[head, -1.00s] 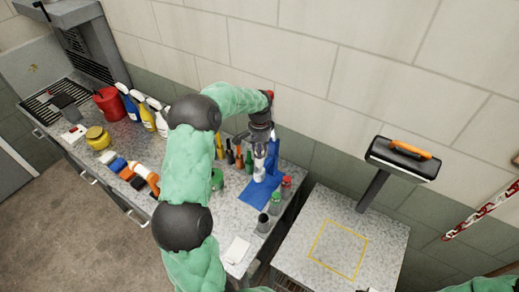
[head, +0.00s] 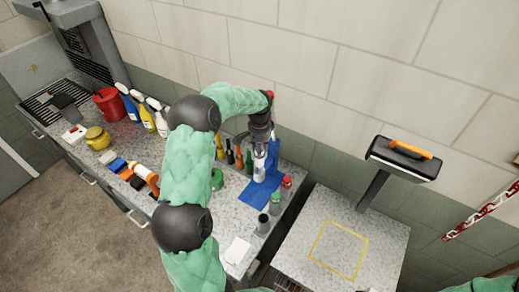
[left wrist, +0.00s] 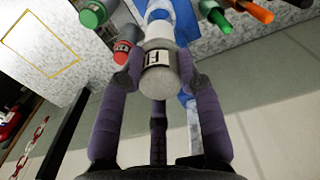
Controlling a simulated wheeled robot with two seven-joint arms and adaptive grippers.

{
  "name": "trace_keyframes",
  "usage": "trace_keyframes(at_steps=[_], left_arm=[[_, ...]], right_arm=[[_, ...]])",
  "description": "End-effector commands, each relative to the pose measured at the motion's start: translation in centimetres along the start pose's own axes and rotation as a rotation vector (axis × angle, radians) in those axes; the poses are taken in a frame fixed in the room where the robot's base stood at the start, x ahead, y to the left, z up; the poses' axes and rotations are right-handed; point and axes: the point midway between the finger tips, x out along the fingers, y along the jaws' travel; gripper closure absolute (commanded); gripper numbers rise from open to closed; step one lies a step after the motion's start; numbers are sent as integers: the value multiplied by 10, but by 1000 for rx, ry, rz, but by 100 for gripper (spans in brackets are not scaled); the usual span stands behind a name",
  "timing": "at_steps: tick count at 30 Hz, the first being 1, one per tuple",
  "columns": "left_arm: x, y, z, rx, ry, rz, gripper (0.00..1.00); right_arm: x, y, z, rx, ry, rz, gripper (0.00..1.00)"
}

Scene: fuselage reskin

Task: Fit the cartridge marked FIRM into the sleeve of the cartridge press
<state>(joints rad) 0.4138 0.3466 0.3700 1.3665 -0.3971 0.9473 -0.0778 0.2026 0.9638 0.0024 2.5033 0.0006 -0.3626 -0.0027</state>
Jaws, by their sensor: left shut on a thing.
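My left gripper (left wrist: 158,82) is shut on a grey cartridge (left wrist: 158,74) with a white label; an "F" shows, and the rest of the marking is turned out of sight. A pale, clear-looking sleeve (head: 259,167) shows just under the fingers. In the left wrist view the cartridge lines up with the pale sleeve (left wrist: 160,28) beyond it. I cannot tell how far it is inside. My right gripper is not in view.
A blue mat (head: 252,196) lies under the press. A side table (head: 300,255) is to the right.

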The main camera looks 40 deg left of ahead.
Motion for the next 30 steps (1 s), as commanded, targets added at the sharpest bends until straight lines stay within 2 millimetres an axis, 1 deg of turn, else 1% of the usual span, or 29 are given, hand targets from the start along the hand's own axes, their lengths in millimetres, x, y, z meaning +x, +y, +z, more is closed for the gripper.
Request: trace_keyframes(at_steps=[12, 30], left_arm=[[10, 0, 0, 0, -1, 0, 99], [0, 0, 0, 0, -1, 0, 99]], right_arm=[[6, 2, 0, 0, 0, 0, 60], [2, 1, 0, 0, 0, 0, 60]])
